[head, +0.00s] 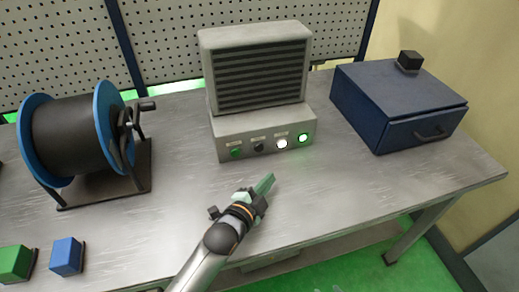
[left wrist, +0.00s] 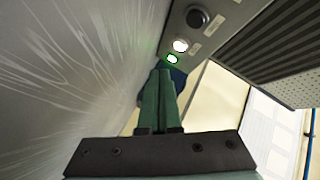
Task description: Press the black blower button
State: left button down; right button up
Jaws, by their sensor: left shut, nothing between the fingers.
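The grey blower (head: 262,75) stands on the bench with a button panel at its front base. The black button (head: 258,147) is second from the left, between a dark green button (head: 235,153) and a lit white one (head: 281,143). A lit green one (head: 303,138) is at the right end. My left gripper (head: 268,181) is shut and empty, in front of the panel and apart from it. In the left wrist view, the shut fingers (left wrist: 161,72) point toward the lit green end, and the black button (left wrist: 197,18) shows above them. My right gripper is out of view.
A blue-flanged spool (head: 72,135) on a stand is at the left. A blue drawer box (head: 395,100) with a black block on top is at the right. Green (head: 16,262) and blue (head: 67,256) blocks lie at the front left. The metal bench (head: 350,190) is clear before the blower.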

aim_at(263, 150)
pick_arm(q)
jog(key=w+b, duration=0.1)
jog(key=w, duration=0.1)
jog(key=w+a, duration=0.1)
jog(key=w+a+b, duration=0.1)
jog(key=w, duration=0.1)
jog(key=shift+w+b, duration=0.3)
jog(key=shift+w, duration=0.05)
jog(key=shift+w+a, duration=0.25)
jog(key=shift+w, duration=0.6)
dwell(1.0)
jog(key=shift+w+a, duration=0.1)
jog(key=shift+w, duration=0.3)
jog(key=shift+w+a+b, duration=0.15)
jog(key=shift+w+b, duration=0.15)
jog(key=shift+w, duration=0.1)
dwell(0.8)
jog(key=shift+s, duration=0.1)
jog(key=shift+s+d+p, duration=0.25)
jog(key=shift+s+p, duration=0.35)
jog(key=shift+s, duration=0.05)
